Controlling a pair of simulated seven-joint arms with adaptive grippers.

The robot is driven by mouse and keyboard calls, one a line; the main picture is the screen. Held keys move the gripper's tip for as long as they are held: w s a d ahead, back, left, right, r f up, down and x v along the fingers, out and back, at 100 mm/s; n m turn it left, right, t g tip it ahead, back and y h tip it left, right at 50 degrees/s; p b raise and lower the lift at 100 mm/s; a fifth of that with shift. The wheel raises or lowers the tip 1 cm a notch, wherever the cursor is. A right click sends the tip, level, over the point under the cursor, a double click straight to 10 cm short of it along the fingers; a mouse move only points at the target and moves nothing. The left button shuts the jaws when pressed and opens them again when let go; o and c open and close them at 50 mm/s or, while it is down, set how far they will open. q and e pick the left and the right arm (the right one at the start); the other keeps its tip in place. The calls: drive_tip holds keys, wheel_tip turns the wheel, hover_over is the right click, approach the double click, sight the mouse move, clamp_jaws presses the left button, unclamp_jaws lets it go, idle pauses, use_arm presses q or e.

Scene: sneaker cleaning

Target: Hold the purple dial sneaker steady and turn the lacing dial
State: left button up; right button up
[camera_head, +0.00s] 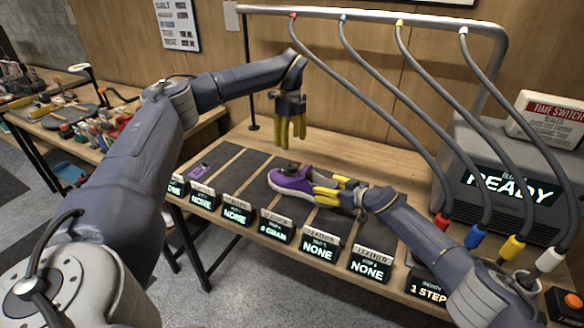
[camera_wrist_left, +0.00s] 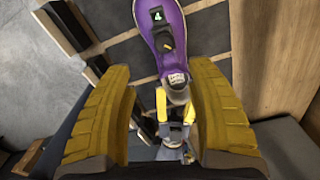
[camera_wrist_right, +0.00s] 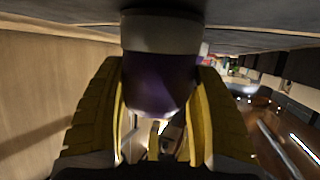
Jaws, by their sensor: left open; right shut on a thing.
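The purple sneaker (camera_head: 292,182) lies on a dark mat panel on the bench, with a pale sole. In the left wrist view the sneaker (camera_wrist_left: 188,40) shows a black lacing dial (camera_wrist_left: 164,42) on its upper, beside a small dark display reading 4 (camera_wrist_left: 158,15). My left gripper (camera_head: 291,146) is open and empty, pointing down above the sneaker. My right gripper (camera_head: 322,190) is shut on one end of the sneaker from the right. In the right wrist view, purple upper (camera_wrist_right: 160,88) and pale sole (camera_wrist_right: 160,33) show between its yellow fingers.
Several label signs, such as NONE (camera_head: 236,215), line the front of the bench. Grey hoses (camera_head: 366,105) hang from a metal rail (camera_head: 380,15) to coloured plugs at the right. A grey machine with a READY screen (camera_head: 510,187) stands at the back right. A small purple item (camera_head: 200,171) lies at the left.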

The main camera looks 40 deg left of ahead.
sight(292, 166)
use_arm(q)
drive_tip(key=f+n, duration=0.1)
drive_tip(key=f, duration=0.5)
drive_tip(key=f+n, duration=0.1)
drive_tip(key=f, duration=0.5)
drive_tip(key=shift+w, duration=0.2)
drive_tip(key=shift+c, duration=0.3)
drive_tip(key=shift+d, duration=0.1)
clamp_jaws()
